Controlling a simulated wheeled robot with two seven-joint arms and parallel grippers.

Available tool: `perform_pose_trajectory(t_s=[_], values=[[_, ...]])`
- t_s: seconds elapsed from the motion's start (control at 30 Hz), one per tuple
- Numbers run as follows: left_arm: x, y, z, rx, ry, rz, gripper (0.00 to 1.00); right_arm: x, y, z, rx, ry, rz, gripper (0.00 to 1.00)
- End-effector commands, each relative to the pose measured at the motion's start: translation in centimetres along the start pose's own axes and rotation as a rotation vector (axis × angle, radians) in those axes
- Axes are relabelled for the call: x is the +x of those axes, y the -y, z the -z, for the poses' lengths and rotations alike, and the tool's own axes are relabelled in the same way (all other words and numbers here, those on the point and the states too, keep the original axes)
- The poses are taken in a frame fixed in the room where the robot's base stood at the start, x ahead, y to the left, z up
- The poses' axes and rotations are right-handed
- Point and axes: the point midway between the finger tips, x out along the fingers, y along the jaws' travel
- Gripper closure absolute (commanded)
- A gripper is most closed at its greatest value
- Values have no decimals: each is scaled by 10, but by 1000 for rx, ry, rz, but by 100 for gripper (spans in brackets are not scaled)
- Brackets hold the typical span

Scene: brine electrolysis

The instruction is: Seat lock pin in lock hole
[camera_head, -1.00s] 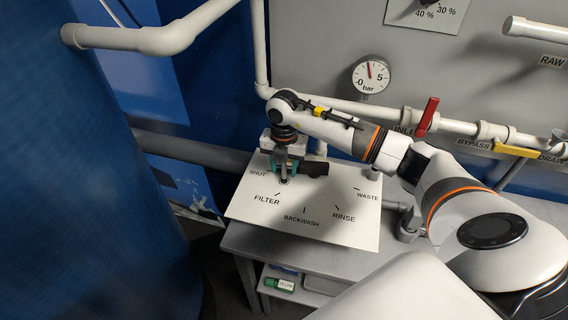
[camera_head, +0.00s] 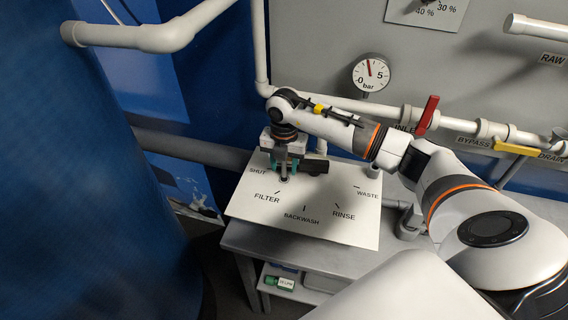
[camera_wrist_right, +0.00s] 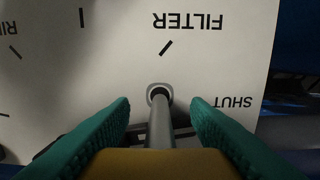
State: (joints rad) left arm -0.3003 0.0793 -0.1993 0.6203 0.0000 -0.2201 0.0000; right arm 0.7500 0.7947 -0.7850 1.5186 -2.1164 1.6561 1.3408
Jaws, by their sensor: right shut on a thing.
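My right gripper (camera_head: 284,165) is over the left part of a white dial plate (camera_head: 262,212), between the SHUT and FILTER labels. Its teal fingers show on both sides in the wrist view (camera_wrist_right: 160,130). They are shut on the grey lock pin (camera_wrist_right: 160,125), whose lower end also shows in the head view (camera_head: 284,175). The pin points down at the lock hole (camera_wrist_right: 160,91), a dark opening with a pale rim in the plate. The pin's tip overlaps the hole in the wrist view; I cannot tell how deep it sits. My left gripper is not in view.
A dark handle (camera_head: 315,166) lies on the plate just right of my gripper. Behind are white pipes (camera_head: 350,103), a pressure gauge (camera_head: 371,74) and a red valve lever (camera_head: 428,114). A large blue tank (camera_head: 80,190) stands at left. The plate's front part is clear.

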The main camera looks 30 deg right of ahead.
Motion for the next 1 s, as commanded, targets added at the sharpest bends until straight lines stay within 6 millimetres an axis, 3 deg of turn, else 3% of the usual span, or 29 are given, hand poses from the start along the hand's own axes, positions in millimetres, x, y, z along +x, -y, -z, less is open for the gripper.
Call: perform_pose_trajectory(t_s=[1.0], values=[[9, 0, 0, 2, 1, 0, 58, 12, 0, 0, 0, 0, -1, 80]])
